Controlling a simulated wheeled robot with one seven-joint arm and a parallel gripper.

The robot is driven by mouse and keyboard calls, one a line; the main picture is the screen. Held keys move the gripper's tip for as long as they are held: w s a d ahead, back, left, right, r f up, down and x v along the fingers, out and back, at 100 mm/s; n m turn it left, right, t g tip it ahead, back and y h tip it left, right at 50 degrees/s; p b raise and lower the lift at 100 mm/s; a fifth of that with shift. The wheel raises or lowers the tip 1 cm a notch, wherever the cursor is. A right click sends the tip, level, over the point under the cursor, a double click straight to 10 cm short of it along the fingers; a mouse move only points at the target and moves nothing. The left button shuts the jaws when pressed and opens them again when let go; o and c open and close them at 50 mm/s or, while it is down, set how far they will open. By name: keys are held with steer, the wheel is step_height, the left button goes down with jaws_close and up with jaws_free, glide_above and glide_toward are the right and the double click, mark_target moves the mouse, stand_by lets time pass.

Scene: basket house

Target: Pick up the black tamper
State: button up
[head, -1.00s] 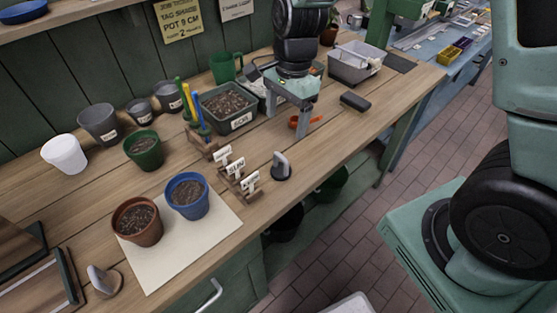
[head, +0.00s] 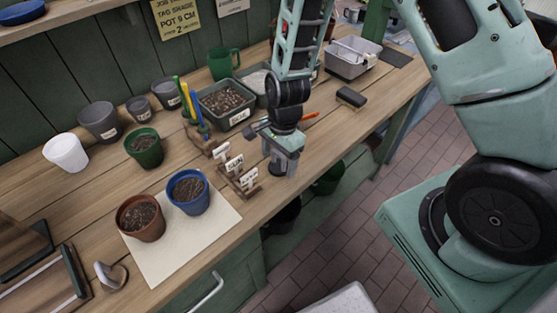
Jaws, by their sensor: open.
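The black tamper (head: 277,170) stands upright on the wooden bench, just right of the small label stand; only part of its dark base shows. My gripper (head: 282,168) points down over it with the jaws open, and its fingers and body hide most of the handle. I cannot tell from this view whether the fingers touch it. A second tamper-like tool with a grey handle (head: 111,276) lies at the front left of the bench.
The label stand (head: 238,178) is close to the left of my gripper. A blue pot (head: 188,193) and a terracotta pot (head: 141,219) stand on a pale sheet (head: 182,246). A soil tray (head: 225,104) is behind. A dark brush (head: 351,97) lies to the right. The bench's front edge is near.

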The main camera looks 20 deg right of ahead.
mark_target(278, 152)
steer(key=shift+f, duration=0.55)
steer(key=c, duration=1.1)
steer(key=shift+r, duration=0.1)
step_height(278, 152, up, 10)
steer(key=shift+f+b, duration=0.1)
steer(key=shift+b, duration=0.6)
